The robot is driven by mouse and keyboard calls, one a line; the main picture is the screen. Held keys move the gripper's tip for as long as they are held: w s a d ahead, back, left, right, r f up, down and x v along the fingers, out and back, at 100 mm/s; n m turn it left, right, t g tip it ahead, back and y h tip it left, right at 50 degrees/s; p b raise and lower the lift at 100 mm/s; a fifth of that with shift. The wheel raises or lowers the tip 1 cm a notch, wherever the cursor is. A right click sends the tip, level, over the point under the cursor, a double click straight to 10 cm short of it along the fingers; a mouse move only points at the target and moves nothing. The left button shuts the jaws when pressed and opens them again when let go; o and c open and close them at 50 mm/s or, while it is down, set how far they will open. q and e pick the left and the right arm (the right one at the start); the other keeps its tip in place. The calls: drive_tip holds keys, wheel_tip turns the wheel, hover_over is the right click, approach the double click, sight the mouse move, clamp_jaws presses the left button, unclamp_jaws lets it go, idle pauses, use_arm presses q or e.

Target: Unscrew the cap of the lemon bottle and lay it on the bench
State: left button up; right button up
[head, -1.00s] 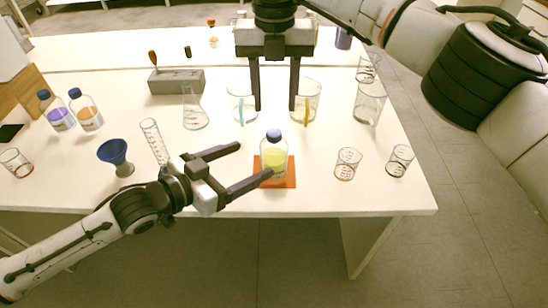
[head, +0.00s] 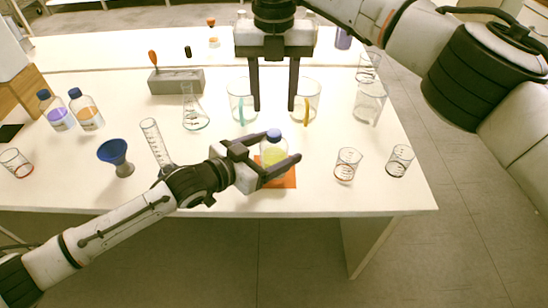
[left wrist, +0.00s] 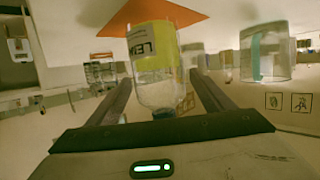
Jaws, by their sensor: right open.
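The lemon bottle (head: 273,153), clear with yellow liquid and a blue cap (head: 273,134), stands upright on an orange mat (head: 288,182) near the bench's front edge. It shows upside down in the left wrist view (left wrist: 152,60), with part of its label readable. My left gripper (head: 280,150) is open, with one finger on each side of the bottle. The left wrist view shows gaps between the fingers and the glass. My right gripper (head: 274,106) is open and empty, pointing down above the bottle; the cap is on the bottle below its fingertips.
Two beakers with coloured rods, one blue (head: 242,100) and one orange (head: 306,102), stand behind the bottle. Small beakers (head: 347,166) stand to the right. A graduated cylinder (head: 155,143) and blue funnel (head: 115,155) are near my left arm. Bare bench (head: 320,190) lies right of the mat.

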sight(274, 132)
use_arm(q)
drive_tip(key=c, duration=1.8)
clamp_jaws()
use_arm(e)
drive_tip(key=m, duration=0.6)
drive_tip(key=shift+m, duration=0.4)
drive_tip(key=m, duration=1.5)
drive_tip(key=shift+f+m, duration=0.4)
drive_tip(key=shift+f, duration=3.65)
